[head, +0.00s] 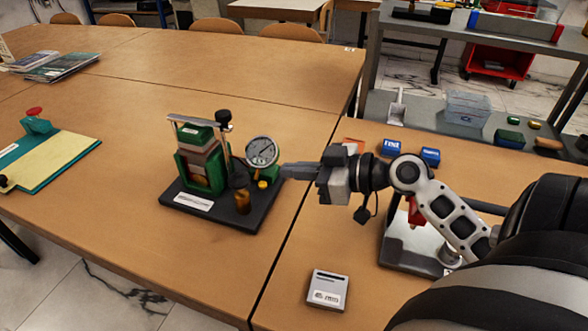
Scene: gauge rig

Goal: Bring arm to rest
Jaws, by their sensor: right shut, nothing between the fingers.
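My right gripper (300,171) reaches in from the right and is shut, with nothing between its fingers. Its fingertips point left and lie in the picture close to the right side of the gauge rig. I cannot tell whether they touch it. The gauge rig has a black base (218,213), a green clamped block (197,165), a round white dial gauge (261,152) and a small amber bottle (242,198). My right arm (445,208) stretches over the right table. My left gripper is not in view.
A green board with yellow paper (52,160) lies at the left. A white labelled box (327,290) sits near the front. Blue boxes (391,147) and a metal-framed stand (412,245) are around my right arm. The table behind the rig (230,75) is clear.

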